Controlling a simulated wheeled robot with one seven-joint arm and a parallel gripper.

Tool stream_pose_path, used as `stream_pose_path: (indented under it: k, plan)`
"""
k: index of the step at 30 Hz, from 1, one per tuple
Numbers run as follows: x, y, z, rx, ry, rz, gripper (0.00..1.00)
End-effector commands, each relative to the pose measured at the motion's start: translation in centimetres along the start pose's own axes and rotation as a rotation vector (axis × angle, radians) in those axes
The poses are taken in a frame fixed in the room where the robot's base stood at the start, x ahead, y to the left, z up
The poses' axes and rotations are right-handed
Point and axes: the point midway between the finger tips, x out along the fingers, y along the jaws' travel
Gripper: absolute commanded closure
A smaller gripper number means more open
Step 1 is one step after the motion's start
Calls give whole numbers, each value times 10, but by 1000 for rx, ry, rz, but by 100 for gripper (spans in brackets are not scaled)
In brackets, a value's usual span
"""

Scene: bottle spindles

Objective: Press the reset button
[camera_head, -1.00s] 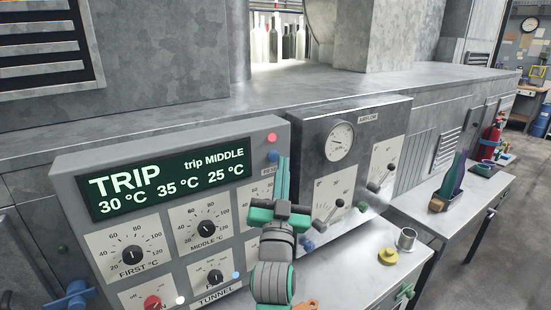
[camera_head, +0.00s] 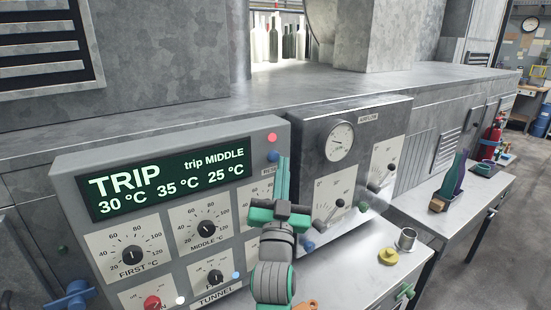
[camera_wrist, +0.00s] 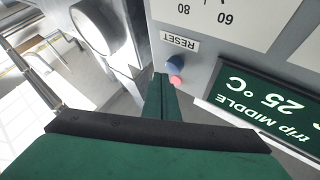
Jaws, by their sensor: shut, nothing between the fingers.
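The grey control panel (camera_head: 190,135) shows TRIP and "trip MIDDLE" on its green display (camera_head: 165,178). The blue reset button (camera_head: 272,155) is at the panel's upper right, below a red lamp (camera_head: 271,137). In the wrist view the blue button (camera_wrist: 174,64) is beside the RESET label (camera_wrist: 179,42), with the red lamp (camera_wrist: 176,82) next to it. My gripper (camera_head: 284,160) is shut and empty, its tips just right of the button in the head view. In the wrist view the fingertips (camera_wrist: 161,78) are close beside the button; I cannot tell whether they touch.
A dark airflow panel (camera_head: 310,150) with a gauge and levers stands right of the control panel. A metal cup (camera_head: 406,240) and a yellow knob (camera_head: 388,257) are on the bench. A side table (camera_head: 470,203) holds bottles. Several bottles stand in a lit opening behind.

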Motion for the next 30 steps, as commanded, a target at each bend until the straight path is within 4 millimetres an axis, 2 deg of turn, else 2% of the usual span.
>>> stream_pose_path:
  k: [30]
  plan:
    - [7, -6, 5, 0, 0, 0, 100]
